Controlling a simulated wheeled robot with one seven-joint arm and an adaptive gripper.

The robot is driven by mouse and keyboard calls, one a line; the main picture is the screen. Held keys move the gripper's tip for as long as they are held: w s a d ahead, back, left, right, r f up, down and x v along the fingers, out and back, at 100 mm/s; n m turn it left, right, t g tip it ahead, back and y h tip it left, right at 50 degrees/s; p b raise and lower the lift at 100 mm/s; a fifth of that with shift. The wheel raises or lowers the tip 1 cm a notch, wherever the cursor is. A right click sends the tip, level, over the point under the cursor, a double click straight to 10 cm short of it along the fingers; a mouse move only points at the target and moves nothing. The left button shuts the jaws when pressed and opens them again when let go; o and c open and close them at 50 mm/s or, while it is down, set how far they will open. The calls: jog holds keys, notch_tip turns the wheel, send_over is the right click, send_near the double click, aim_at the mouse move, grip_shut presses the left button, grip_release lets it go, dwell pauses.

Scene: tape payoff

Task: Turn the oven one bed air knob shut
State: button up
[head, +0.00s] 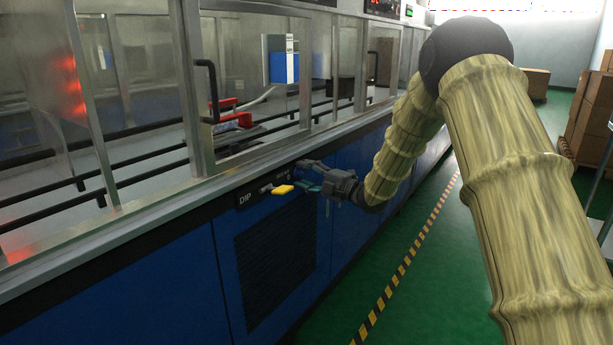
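A dark control strip (239,205) on the machine's blue front carries a yellow knob (283,189) beside a small pale part, and a teal piece (307,186) to its right. The label "DIP" is readable at the left; a second label is too small and partly covered. I cannot tell which knob is the oven one bed air knob. My gripper (303,175) is at the strip's right end, with its fingers pointing left. The fingers stand apart, the upper one near the panel. The teal piece is by the lower finger; I cannot tell if they touch. Anything behind the gripper is hidden.
A metal ledge (160,210) and framed glass panels run above the strip. A dark vent grille (275,265) is below. A green floor with a yellow-black line (405,262) lies clear to the right. Cardboard boxes (592,120) stand at the far right.

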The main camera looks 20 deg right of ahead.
jog(key=shift+s, duration=0.1)
jog(key=v, duration=1.2)
jog(key=shift+f, duration=0.1)
